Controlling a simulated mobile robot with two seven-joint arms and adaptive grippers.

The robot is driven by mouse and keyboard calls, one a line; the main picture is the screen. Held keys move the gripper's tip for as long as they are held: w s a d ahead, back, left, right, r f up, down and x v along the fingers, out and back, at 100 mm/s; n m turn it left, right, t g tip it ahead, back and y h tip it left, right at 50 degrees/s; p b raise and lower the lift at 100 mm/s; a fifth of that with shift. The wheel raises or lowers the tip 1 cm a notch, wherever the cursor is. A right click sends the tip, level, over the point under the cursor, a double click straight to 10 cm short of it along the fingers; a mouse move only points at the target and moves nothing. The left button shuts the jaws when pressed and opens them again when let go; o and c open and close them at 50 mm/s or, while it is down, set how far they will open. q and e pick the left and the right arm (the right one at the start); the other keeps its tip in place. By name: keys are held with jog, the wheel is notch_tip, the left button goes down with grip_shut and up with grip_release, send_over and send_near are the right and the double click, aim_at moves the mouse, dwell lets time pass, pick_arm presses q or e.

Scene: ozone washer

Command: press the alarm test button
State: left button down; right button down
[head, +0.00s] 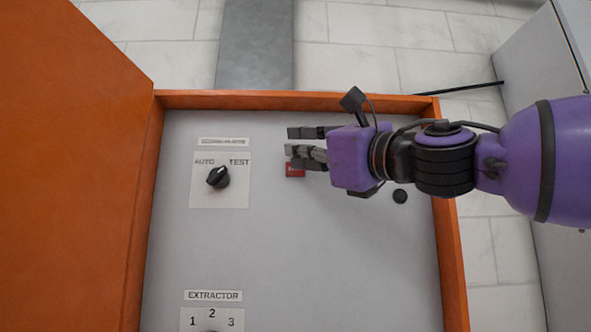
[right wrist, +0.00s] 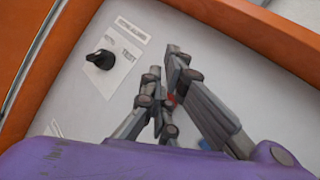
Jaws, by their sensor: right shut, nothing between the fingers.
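A small red piece with pale lettering (head: 295,172) sits on the grey panel (head: 290,245), partly covered by my right gripper's fingers; I cannot tell whether it is the button or its label. A trace of red (right wrist: 171,100) shows between the fingers in the right wrist view. My right gripper (head: 291,141) is shut and empty, its fingertips pointing left over the panel. It also shows in the right wrist view (right wrist: 162,62). I cannot tell whether the fingers touch the panel. My left gripper is out of view.
A black knob (head: 218,177) on a plate marked AUTO and TEST is left of the gripper. A plate marked EXTRACTOR (head: 213,296) is below. A black round piece (head: 400,196) is near the right edge. The open orange door (head: 70,180) stands at the left.

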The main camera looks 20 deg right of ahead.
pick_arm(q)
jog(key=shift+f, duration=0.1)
pick_arm(e)
jog(key=shift+w, duration=0.1)
dwell(0.6)
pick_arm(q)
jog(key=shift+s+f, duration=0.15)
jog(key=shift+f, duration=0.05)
pick_arm(e)
jog(key=shift+w+d, duration=0.1)
jog(key=shift+w, duration=0.25)
pick_arm(q)
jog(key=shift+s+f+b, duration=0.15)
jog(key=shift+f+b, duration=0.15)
jog(key=shift+b, duration=0.2)
pick_arm(e)
jog(key=shift+w+d, duration=0.15)
jog(key=shift+w, duration=0.2)
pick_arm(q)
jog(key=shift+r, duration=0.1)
pick_arm(e)
jog(key=shift+s, duration=0.1)
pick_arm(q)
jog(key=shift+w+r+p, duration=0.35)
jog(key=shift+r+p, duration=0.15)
pick_arm(e)
jog(key=shift+s+a, duration=0.2)
jog(key=shift+s, duration=0.5)
